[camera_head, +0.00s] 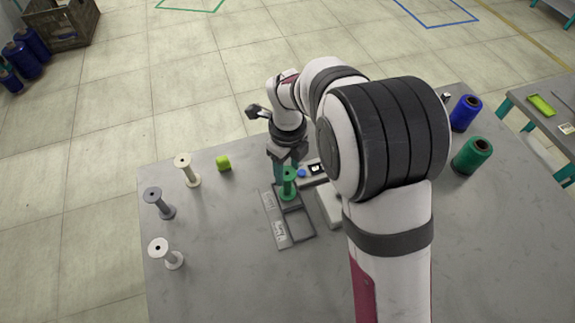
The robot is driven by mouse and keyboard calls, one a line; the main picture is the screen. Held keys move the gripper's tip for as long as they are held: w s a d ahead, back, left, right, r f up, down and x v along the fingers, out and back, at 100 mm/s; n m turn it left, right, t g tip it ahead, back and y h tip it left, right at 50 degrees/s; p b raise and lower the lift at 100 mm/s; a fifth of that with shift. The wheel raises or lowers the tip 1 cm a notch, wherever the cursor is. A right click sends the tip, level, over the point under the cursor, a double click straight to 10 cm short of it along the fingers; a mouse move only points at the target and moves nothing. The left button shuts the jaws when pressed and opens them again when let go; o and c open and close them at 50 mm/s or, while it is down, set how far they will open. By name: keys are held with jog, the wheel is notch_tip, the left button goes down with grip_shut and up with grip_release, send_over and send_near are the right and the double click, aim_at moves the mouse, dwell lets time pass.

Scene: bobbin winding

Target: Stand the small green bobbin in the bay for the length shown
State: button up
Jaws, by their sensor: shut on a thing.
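The small green bobbin (289,184) is upright at the far end of a grey bay holder (301,236), over its farther bay. I cannot tell whether its base touches the floor of that bay. My gripper (283,168) points down just behind the bobbin and is shut on it; the fingers are partly hidden. The nearer bay is empty. A label strip (268,204) with pale markings, too small to read, runs along the left of the bays. A small device with a blue button (301,173) and a lit display (315,168) stands behind; I cannot read the display.
A cream bobbin (188,171), a grey one (160,203) and a white one (166,254) stand on the left. Blue (465,113) and green (472,155) thread cones stand at the right. My arm hides the table's middle right.

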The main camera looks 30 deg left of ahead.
jog(key=shift+f, duration=0.25)
jog(key=o, duration=1.1)
jog(key=shift+o, duration=0.2)
jog(key=shift+r, duration=0.1)
jog(key=shift+r, duration=3.45)
